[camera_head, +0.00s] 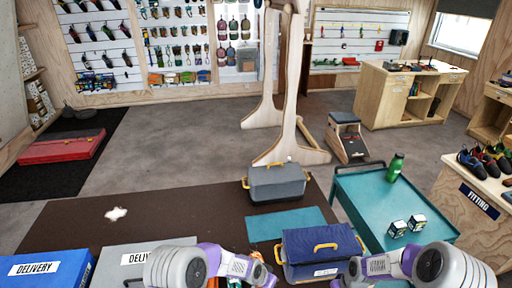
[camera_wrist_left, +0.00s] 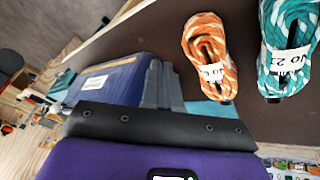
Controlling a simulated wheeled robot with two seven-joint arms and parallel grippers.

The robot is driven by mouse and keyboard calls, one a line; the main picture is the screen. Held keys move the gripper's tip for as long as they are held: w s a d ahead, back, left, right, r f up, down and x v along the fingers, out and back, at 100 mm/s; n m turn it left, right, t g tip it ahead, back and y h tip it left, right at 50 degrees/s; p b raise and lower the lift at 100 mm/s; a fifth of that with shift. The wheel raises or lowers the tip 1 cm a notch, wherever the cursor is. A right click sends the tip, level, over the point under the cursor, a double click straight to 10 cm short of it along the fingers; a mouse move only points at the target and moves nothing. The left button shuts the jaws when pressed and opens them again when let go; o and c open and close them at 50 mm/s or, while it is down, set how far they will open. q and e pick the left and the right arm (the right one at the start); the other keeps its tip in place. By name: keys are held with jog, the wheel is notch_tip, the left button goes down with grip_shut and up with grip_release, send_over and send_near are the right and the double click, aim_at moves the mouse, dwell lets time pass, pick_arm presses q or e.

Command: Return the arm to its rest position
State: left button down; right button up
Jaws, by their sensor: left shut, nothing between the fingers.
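My left arm (camera_head: 212,264) comes in at the bottom of the head view, bent inward, its far end cut off by the lower edge. In the left wrist view my left gripper (camera_wrist_left: 164,86) is shut and empty, its dark grey fingers together. An orange-and-white rope coil (camera_wrist_left: 209,56) and a teal-and-white rope coil (camera_wrist_left: 289,48), both labelled, lie beyond and to the right of the fingers, apart from them. My right arm (camera_head: 387,264) shows at the lower right of the head view; its gripper is out of sight.
A blue box with yellow handles (camera_head: 319,247) stands between my arms. A grey box (camera_head: 276,184) stands farther back on the brown surface (camera_head: 165,215). A blue delivery box (camera_head: 45,270) is at left. A teal cart (camera_head: 365,199) with a green bottle (camera_head: 395,167) is at right.

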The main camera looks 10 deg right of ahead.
pick_arm(q)
jog(key=s+a+f+n+b, duration=0.5)
jog(key=s+a+f, duration=0.3)
jog(key=s+a, duration=0.2)
jog(key=s+a+f+n+g+b, duration=0.1)
jog(key=s+a+f+n+b, duration=0.3)
jog(key=s+a+f, duration=0.4)
jog(key=s+a+n, duration=0.1)
jog(key=s+a, duration=0.1)
jog(key=s, duration=0.3)
jog(key=shift+f+g+b, duration=0.3)
jog(key=shift+f+b, duration=0.1)
pick_arm(e)
jog(key=s+a+f+m+y, duration=0.1)
jog(key=s+a+f, duration=0.5)
jog(key=a+f, duration=0.3)
jog(key=s+a+f+m+y, duration=0.1)
jog(key=s+a+f, duration=0.6)
jog(key=a+f, duration=0.3)
jog(key=shift+s+a+m, duration=0.15)
jog(key=shift+a+m, duration=0.15)
jog(key=shift+a, duration=0.6)
jog(key=shift+f, duration=0.1)
pick_arm(q)
jog(key=shift+d, duration=0.1)
